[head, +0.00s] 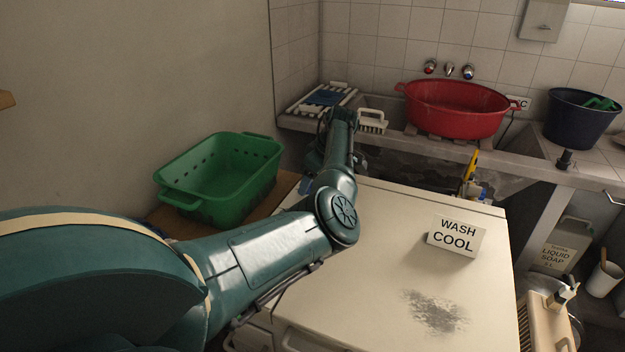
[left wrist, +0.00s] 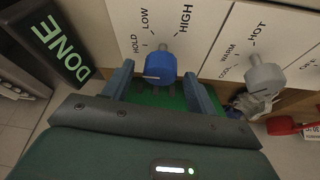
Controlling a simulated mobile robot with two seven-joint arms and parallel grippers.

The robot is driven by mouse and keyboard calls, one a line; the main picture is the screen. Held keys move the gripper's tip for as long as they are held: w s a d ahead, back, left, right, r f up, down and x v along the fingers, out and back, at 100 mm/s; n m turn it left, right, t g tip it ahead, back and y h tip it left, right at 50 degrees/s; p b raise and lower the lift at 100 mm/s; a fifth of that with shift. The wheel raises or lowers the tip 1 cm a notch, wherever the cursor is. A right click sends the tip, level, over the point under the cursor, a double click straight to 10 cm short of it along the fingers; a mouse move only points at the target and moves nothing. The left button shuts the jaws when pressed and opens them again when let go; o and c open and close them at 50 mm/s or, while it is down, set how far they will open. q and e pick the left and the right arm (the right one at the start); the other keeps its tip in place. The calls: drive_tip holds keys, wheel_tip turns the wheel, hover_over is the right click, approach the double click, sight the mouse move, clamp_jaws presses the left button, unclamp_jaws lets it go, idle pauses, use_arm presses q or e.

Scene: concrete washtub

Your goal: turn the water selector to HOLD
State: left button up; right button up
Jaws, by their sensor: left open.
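The water selector is a blue knob (left wrist: 160,65) on a pale panel, with HOLD, LOW and HIGH printed around it in the left wrist view. HOLD is at its left, LOW above left, HIGH above right. A pale line shows on the knob, but I cannot tell for sure which word it points to. My left gripper (left wrist: 158,78) is open, with one finger on each side of the knob; contact is not clear. In the head view my left arm reaches over the white machine (head: 390,250) and the gripper is mostly hidden. The right gripper is out of view.
A grey knob (left wrist: 264,78) with WARM and HOT sits right of the selector. A dark DONE block (left wrist: 58,45) is at the left. A WASH COOL sign (head: 456,236) stands on the machine. A green basket (head: 225,180) is left; a red tub (head: 455,110) is behind.

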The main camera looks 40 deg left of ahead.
use_arm(q)
drive_tip(key=v, duration=1.3)
